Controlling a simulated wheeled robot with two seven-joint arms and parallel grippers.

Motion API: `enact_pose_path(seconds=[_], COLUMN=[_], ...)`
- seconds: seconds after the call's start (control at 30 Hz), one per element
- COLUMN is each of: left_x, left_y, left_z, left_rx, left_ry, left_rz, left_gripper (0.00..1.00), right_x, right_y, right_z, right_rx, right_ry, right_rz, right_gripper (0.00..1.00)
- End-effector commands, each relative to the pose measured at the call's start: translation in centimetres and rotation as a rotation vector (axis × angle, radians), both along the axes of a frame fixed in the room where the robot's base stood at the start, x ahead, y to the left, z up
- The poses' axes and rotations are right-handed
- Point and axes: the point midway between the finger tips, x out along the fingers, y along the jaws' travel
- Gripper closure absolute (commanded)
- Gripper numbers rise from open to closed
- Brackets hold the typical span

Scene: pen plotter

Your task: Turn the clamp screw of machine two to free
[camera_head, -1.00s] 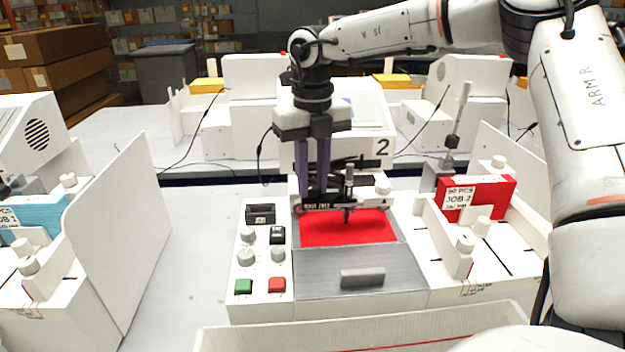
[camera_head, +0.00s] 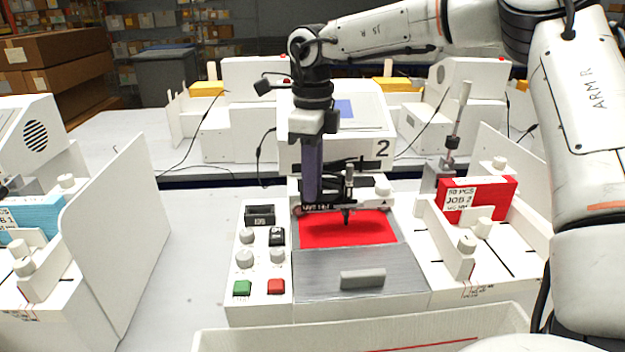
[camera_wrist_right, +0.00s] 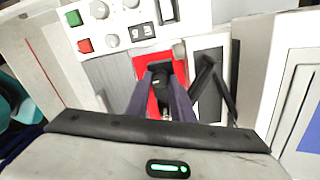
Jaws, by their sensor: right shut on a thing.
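Machine two (camera_head: 384,148), white with a "2" on its front, stands in the middle of the head view. Its dark pen carriage (camera_head: 335,208) sits over a red sheet (camera_head: 350,230), with an upright pen (camera_head: 348,188). My right gripper (camera_head: 312,203) points down at the left part of the carriage, its fingers edge-on. In the right wrist view, the gripper (camera_wrist_right: 165,72) is shut on a dark knob (camera_wrist_right: 162,88), seemingly the clamp screw. The fingers hide the screw in the head view, and I cannot read its setting. My left gripper is not in view.
A button panel with a green button (camera_head: 242,288) and a red button (camera_head: 276,286) lies left of the bed. A grey plate with a handle (camera_head: 362,278) is in front. A red card block (camera_head: 478,197) stands right. A white panel (camera_head: 120,240) stands left.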

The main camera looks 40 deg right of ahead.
Motion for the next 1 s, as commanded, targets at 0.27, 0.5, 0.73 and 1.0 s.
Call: enact_pose_path(seconds=[0.27,0.5,0.73,1.0], left_x=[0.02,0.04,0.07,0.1], left_y=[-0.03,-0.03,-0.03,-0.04], left_z=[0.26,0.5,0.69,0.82], left_rx=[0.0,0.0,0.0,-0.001], left_ry=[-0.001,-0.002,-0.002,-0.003], left_rz=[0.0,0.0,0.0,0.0], left_gripper=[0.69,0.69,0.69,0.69], right_x=[0.05,0.09,0.12,0.16], right_y=[-0.06,-0.11,-0.11,-0.12], right_z=[0.12,0.14,0.15,0.14], right_rx=[-0.001,-0.002,-0.001,-0.002], right_ry=[-0.001,-0.001,-0.001,-0.003], right_rz=[0.264,0.482,0.652,0.772], right_gripper=[1.0,1.0,1.0,1.0])
